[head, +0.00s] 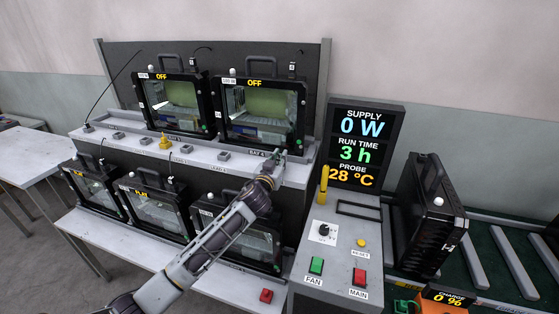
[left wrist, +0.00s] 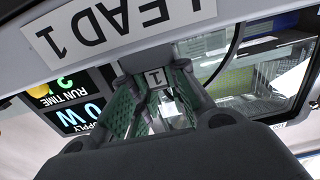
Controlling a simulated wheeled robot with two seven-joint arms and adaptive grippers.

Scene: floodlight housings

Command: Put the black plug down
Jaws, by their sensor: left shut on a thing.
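My left gripper (head: 280,158) reaches the right end of the grey shelf ledge, below the upper right floodlight housing. In the left wrist view my gripper (left wrist: 150,100) has its green-padded fingers closed around the small black plug (left wrist: 171,79), which carries a white tag marked 1. The plug is beside the LEAD 1 label (left wrist: 125,22) on the ledge edge. I cannot tell whether the plug touches the ledge. In the head view the plug is too small and covered to make out. My right gripper is not in view.
Lit housings marked OFF (head: 262,108) stand on the upper ledge (head: 125,143), with more housings (head: 152,207) below. A yellow fitting (head: 165,142) and small grey blocks sit along the ledge. The control box (head: 335,250) and supply display (head: 362,145) stand close on the right.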

